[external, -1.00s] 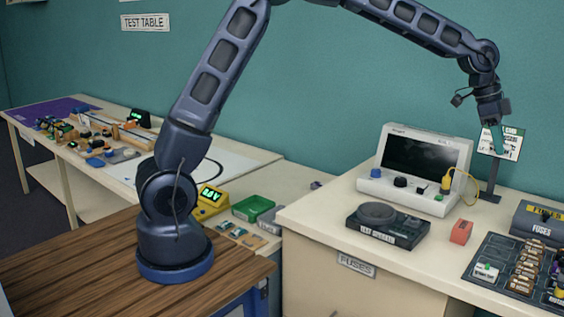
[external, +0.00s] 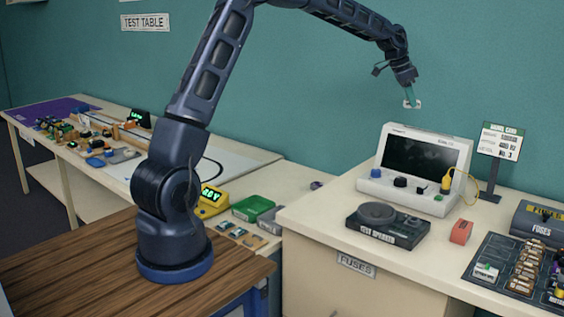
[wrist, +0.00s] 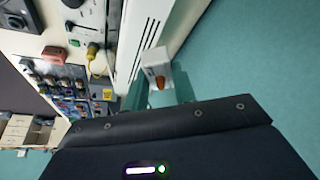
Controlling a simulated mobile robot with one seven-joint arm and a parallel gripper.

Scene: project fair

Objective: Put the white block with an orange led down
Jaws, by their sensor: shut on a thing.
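The white block with an orange LED (external: 414,104) hangs in the air above the grey instrument with a dark screen, well clear of any surface. My gripper (external: 411,97) points down and is shut on it, with its green fingers at the block's sides. In the wrist view the white block (wrist: 153,72) sits between the fingertips of my gripper (wrist: 161,88), and its orange LED shows near the fingers. Part of the block is hidden by the fingers.
Below stands the screened instrument (external: 418,160), with a test speaker (external: 385,226) and a red block (external: 461,232) before it. A sign on a post (external: 500,142) and a fuse board (external: 520,268) are to the right. A green tray (external: 252,208) and a cluttered test table (external: 50,178) lie left.

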